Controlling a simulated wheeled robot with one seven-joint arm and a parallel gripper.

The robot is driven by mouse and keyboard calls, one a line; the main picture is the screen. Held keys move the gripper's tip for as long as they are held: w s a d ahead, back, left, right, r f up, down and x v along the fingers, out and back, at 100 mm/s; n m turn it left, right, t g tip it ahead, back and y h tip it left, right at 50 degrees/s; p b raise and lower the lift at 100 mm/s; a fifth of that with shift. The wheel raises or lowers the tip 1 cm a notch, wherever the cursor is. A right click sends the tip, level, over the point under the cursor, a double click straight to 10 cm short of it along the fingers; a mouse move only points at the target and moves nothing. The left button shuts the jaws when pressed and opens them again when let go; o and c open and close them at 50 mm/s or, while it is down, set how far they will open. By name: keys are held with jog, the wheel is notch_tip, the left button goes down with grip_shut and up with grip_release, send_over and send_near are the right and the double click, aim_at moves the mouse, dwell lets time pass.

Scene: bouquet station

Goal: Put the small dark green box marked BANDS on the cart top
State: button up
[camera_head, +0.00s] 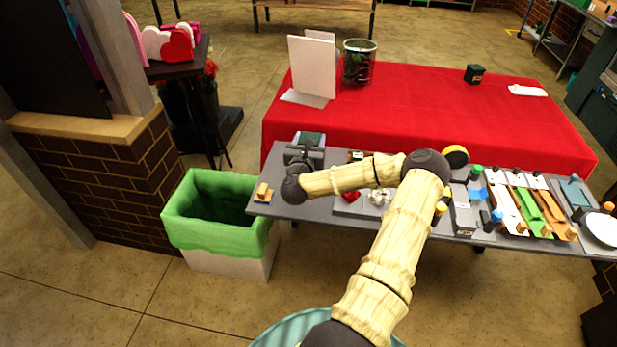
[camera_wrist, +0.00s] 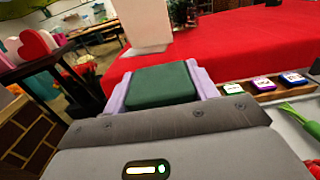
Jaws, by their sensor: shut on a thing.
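My gripper (camera_head: 309,142) is over the left end of the long grey bench. It is shut on a dark green box (camera_wrist: 161,85), held between its pale lilac fingers in the wrist view. Only the box's plain top shows there; no marking can be read. In the head view a bit of its green top (camera_head: 311,137) shows beyond the wrist. I cannot tell which surface is the cart top.
The grey bench (camera_head: 282,207) holds trays, bottles and coloured strips to the right. A green-lined bin (camera_head: 185,225) stands left, near a brick counter (camera_head: 110,175).

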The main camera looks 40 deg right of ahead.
notch_tip(320, 180, down, 6)
jog(key=shift+p, duration=0.35)
jog(key=shift+f, duration=1.9)
jog(key=shift+f, duration=0.2)
jog(key=o, duration=1)
jog(key=shift+r, duration=0.1)
